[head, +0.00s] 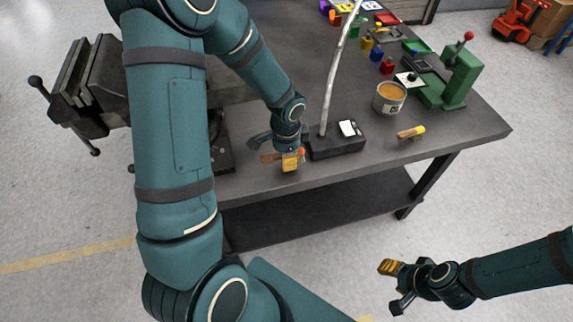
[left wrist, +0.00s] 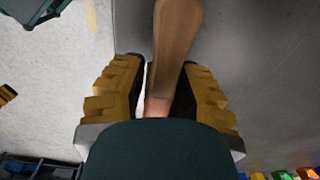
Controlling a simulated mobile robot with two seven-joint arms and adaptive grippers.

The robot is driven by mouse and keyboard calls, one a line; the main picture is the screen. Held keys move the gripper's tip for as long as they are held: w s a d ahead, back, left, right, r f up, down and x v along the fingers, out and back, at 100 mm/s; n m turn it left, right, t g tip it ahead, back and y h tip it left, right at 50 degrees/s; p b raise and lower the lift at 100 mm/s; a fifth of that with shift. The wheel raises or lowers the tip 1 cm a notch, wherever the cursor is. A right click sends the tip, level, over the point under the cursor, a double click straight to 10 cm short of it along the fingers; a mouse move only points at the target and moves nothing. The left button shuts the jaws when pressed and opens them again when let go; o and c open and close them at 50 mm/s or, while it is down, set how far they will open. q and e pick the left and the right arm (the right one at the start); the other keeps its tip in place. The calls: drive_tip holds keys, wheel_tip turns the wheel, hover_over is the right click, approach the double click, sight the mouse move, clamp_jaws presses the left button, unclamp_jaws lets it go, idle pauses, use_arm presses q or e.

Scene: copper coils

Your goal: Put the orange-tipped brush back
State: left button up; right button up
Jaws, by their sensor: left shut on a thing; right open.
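My left gripper (head: 288,160) is shut on a brush with a wooden handle (head: 269,157) and a small orange-red tip (head: 302,152), low near the front edge of the workbench. In the left wrist view the wooden handle (left wrist: 176,45) runs up between the yellow finger pads; the part nearer the palm is hidden. I cannot tell whether the brush touches the bench. My right gripper (head: 392,287) is open and empty, off the bench at the lower right.
The grey bench (head: 290,188) holds a black box (head: 338,147) with a thin rod, close right of my left gripper. A yellow-tipped wooden piece (head: 411,132), a can (head: 390,98) and a green press (head: 461,75) stand farther right. A vise (head: 90,85) is at left.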

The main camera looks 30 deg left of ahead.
use_arm(q)
drive_tip(key=shift+f+b, duration=0.35)
drive_tip(key=shift+f, duration=1.25)
drive_tip(key=shift+f, duration=0.15)
drive_tip(key=o, duration=0.9)
drive_tip(key=shift+o, duration=0.2)
